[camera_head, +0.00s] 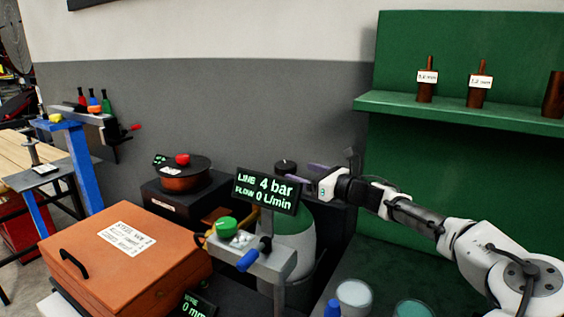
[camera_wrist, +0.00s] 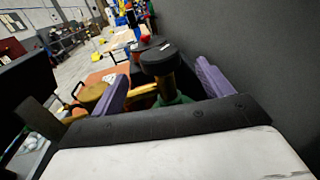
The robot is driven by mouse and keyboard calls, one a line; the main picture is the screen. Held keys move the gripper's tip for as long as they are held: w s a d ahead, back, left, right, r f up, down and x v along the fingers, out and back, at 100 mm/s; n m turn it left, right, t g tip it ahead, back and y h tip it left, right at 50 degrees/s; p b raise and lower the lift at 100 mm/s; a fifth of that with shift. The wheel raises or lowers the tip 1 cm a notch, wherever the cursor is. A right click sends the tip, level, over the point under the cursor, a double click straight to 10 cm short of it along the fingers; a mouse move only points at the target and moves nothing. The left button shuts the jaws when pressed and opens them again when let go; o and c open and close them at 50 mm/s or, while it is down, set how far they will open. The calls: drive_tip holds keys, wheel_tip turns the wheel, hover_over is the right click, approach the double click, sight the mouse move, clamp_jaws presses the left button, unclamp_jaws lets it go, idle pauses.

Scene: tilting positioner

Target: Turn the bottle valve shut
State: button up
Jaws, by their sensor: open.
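The gas bottle (camera_head: 298,222), green-shouldered with a pale body, stands behind the display in the head view. Its valve knob (camera_head: 286,164) is black and round and shows just above the display. In the wrist view the black knob (camera_wrist: 158,60) sits on a brass stem above the green bottle top (camera_wrist: 176,100). My gripper (camera_head: 312,168) reaches in from the right, close to the knob. In the wrist view my gripper (camera_wrist: 161,72) is open, with one purple finger on each side of the knob and visible gaps. Contact with the knob cannot be seen.
A display (camera_head: 267,190) reads line 4 bar, flow 0 L/min, in front of the bottle. A bracket (camera_head: 250,248) carries a green knob (camera_head: 226,227) and a blue handle (camera_head: 248,260). An orange steel box (camera_head: 130,255) stands left. A green shelf (camera_head: 460,110) is above right.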

sight(282, 166)
drive_tip(key=p+x, duration=0.2)
drive_tip(key=x, duration=0.6)
drive_tip(key=shift+w+a+p, duration=0.1)
drive_tip(key=shift+a+p, duration=0.05)
drive_tip(key=shift+p, duration=0.25)
drive_tip(key=shift+c, duration=0.3)
drive_tip(key=c, duration=0.9)
drive_tip(key=shift+f, duration=0.1)
drive_tip(key=shift+c, duration=0.2)
